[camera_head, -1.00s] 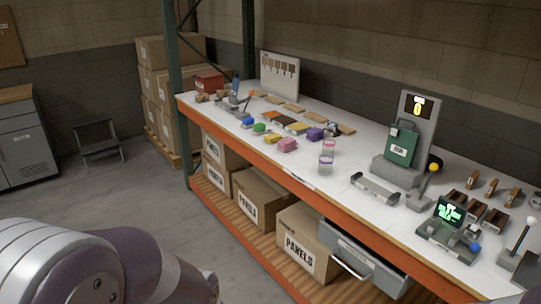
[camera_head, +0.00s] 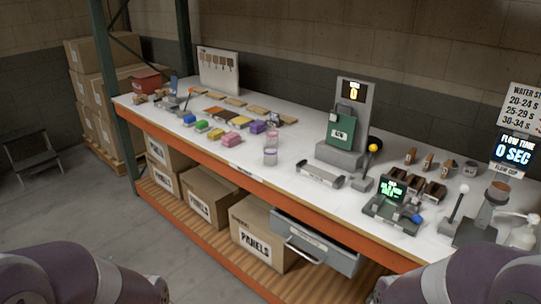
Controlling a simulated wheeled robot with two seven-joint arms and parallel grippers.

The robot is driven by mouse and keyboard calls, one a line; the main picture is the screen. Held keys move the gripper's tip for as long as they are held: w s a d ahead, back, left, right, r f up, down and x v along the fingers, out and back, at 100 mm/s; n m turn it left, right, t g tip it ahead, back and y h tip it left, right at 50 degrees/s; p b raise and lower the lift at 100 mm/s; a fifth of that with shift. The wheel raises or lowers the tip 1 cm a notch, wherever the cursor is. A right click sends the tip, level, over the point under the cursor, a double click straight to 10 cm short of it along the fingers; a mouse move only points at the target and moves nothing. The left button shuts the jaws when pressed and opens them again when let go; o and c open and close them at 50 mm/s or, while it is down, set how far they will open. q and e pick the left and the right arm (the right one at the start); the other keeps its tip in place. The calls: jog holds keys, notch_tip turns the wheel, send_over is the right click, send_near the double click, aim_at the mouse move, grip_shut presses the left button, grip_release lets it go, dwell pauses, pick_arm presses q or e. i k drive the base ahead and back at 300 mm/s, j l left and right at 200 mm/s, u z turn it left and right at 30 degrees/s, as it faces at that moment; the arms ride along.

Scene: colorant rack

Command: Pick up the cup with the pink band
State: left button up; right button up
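A small clear cup (camera_head: 270,157) stands upright near the front edge of the white bench top (camera_head: 225,160), around its middle. A pinkish-purple band shows around it; at this size I cannot tell the exact shade. A second clear cup seems to overlap it just behind, with a pinkish rim at the top. Both of my arms show only as rounded grey links at the bottom left and bottom right corners. Neither gripper is in view, and nothing touches the cups.
Coloured blocks, including a pink one (camera_head: 230,139) and a purple one (camera_head: 257,127), lie left of the cups. A grey bar device (camera_head: 320,174) and a green-plated stand (camera_head: 341,130) are to the right. A grey drawer (camera_head: 315,243) juts out below the bench.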

aim_at(272, 138)
jog(key=i+j+z, duration=0.2)
jog(key=z, duration=0.2)
jog(key=i+j+z, duration=0.65)
jog(key=z, duration=0.15)
